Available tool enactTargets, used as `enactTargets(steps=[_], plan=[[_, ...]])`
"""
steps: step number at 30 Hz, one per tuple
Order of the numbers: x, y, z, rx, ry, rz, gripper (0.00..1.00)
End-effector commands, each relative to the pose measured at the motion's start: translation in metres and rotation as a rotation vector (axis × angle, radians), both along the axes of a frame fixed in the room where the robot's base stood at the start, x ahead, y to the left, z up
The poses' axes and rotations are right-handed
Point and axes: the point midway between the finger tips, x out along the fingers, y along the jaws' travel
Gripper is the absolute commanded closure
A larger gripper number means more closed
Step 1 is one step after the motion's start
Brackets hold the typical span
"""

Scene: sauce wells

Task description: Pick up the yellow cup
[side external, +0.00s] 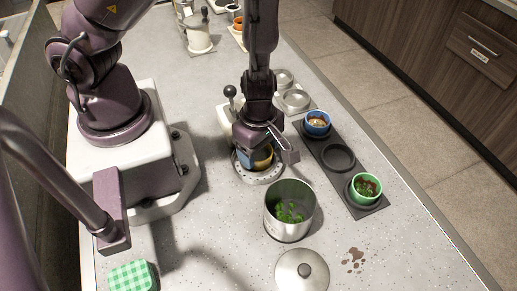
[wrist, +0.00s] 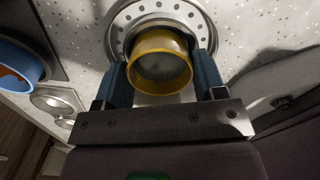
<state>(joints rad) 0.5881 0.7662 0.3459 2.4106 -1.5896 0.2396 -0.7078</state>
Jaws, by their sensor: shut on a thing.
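The yellow cup (wrist: 160,68) is between the two blue-padded fingers of my gripper (wrist: 162,82) in the wrist view, with a finger against each side. The cup is upright and looks empty inside. In the side view the yellow cup (side external: 263,158) shows only partly behind my gripper (side external: 262,160). It is at a round metal plate with holes around its rim (side external: 258,178); I cannot tell whether it rests on the plate or is just above it.
A dark tray (side external: 371,208) to the right holds a blue cup (side external: 317,123) and a green cup (side external: 366,188) beside an empty well (side external: 338,157). A steel pot with green leaves (side external: 290,212) stands in front, near a lid (side external: 302,272) and a green checked cloth (side external: 131,276).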

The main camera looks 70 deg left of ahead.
Motion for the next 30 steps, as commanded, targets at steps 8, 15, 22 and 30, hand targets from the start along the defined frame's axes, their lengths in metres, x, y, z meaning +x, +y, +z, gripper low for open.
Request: enactTargets(steps=[8,15,22,30], plan=[[0.000,0.000,0.017,0.000,-0.002,-0.002,0.64],[0.001,-0.001,0.042,0.001,-0.006,-0.007,0.64],[0.000,-0.001,0.067,0.000,-0.005,-0.005,0.64],[0.000,0.000,0.089,0.001,-0.004,-0.003,0.64]])
